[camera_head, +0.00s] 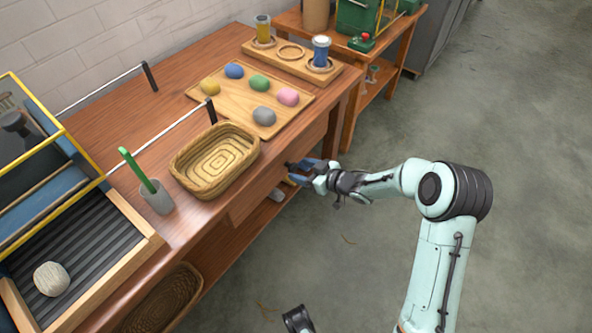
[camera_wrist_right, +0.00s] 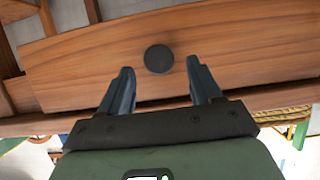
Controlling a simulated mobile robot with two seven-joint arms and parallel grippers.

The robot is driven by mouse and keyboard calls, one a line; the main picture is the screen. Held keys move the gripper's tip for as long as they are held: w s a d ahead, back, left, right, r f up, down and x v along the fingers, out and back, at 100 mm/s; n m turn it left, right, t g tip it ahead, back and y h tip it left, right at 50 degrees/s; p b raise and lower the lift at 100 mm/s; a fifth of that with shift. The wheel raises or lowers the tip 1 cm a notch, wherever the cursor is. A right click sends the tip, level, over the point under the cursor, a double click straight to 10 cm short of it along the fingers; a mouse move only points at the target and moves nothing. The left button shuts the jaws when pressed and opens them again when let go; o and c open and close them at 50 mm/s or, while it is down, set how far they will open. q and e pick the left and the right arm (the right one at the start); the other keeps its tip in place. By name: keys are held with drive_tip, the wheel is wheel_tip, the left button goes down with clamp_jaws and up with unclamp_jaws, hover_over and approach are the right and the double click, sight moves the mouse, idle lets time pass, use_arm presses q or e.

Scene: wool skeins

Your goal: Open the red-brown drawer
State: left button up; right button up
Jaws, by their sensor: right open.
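The red-brown drawer (camera_head: 248,200) is under the bench top's front edge in the head view, and its front looks shut. In the right wrist view the drawer front (camera_wrist_right: 90,65) fills the middle, with a dark round knob (camera_wrist_right: 158,59) on it. My right gripper (camera_head: 291,166) is at the drawer front and hides the knob in the head view. In the wrist view its open fingers (camera_wrist_right: 160,88) point at the knob, one to each side, with nothing held. I cannot tell whether they touch the drawer.
A woven basket (camera_head: 190,178) stands on the bench (camera_head: 130,192) near its front edge, close to my right gripper. The floor (camera_head: 350,270) in front is mostly clear.

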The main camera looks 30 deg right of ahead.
use_arm(q)
drive_tip(key=shift+w+a+f, duration=0.3)
drive_tip(key=shift+w+f, duration=0.1)
drive_tip(key=shift+w, duration=0.2)
use_arm(e)
drive_tip(key=shift+x, duration=1.4)
